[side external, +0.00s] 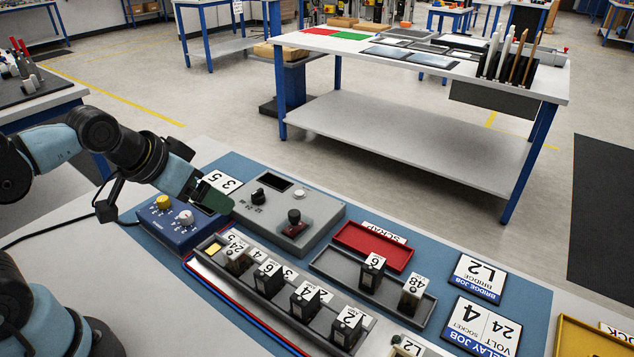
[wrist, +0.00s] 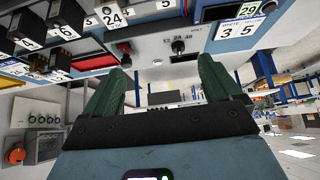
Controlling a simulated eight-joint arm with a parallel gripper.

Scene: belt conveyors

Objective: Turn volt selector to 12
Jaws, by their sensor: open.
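The volt selector (side external: 258,195) is a black knob on the sloped top of a grey box (side external: 325,213), with small numbers printed beside it. The selector also shows in the wrist view (wrist: 178,46), beyond my fingertips; I cannot tell which number it points to. A second black knob on a dark red base (side external: 294,216) sits on the same box. My gripper (side external: 216,196) hangs left of the selector, above the edge of a blue box. In the wrist view my gripper's green fingers (wrist: 162,65) are spread apart, with nothing between them.
The blue box (side external: 180,235) carries a yellow knob (side external: 163,202) and a white knob (side external: 185,217). A white card marked 3 5 (side external: 222,181) stands behind it. A rack of numbered relays (side external: 270,310), a grey tray (side external: 330,262) and a red scrap tray (side external: 372,246) lie in front and right.

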